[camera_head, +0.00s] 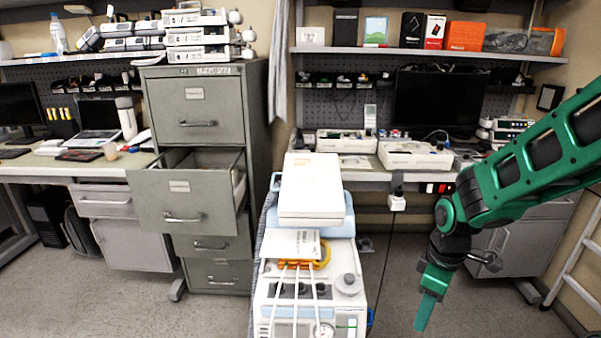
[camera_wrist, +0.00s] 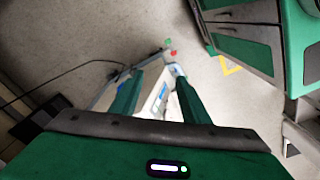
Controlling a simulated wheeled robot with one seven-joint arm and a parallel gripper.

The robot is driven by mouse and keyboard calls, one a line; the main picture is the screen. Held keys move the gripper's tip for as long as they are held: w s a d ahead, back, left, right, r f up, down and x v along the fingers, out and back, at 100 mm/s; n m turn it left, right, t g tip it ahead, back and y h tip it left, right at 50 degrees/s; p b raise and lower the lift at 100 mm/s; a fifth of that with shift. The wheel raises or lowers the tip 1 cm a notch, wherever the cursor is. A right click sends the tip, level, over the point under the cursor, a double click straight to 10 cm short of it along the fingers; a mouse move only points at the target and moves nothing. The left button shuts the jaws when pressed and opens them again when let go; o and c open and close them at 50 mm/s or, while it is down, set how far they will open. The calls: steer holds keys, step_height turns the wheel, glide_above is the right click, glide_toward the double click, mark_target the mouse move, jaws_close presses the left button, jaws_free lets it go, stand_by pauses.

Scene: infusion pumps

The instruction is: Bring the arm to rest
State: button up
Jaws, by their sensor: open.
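My green arm (camera_head: 535,155) reaches in from the right in the head view and bends downward at its black wrist. My gripper (camera_head: 424,312) hangs over the floor, to the right of the white machine on the cart, with clear space between them. In the wrist view my gripper (camera_wrist: 157,78) shows two green fingers spread apart with nothing held between them. A white machine part with a blue patch shows beyond the fingers. In the head view the fingers overlap, so the gap is hidden there.
A white medical machine (camera_head: 310,290) with a white box (camera_head: 311,185) on top stands at centre. A filing cabinet (camera_head: 208,110) has its second drawer (camera_head: 185,200) pulled out. A workbench (camera_head: 365,172) with pumps runs behind. A ladder frame (camera_head: 572,255) stands far right. Floor around my gripper is free.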

steer(key=s+d+r+m, duration=0.5)
steer(key=s+d+m, duration=0.1)
steer(key=s+m, duration=0.2)
steer(key=s+d+r+m, duration=0.6)
steer(key=s+m, duration=0.2)
steer(key=s, duration=0.3)
steer(key=shift+s+d+r+m, duration=0.2)
steer(key=shift+d+m, duration=0.1)
steer(key=shift+m, duration=0.1)
steer(key=shift+w+f, duration=0.3)
steer(key=shift+w, duration=0.35)
steer(key=shift+c, duration=1.4)
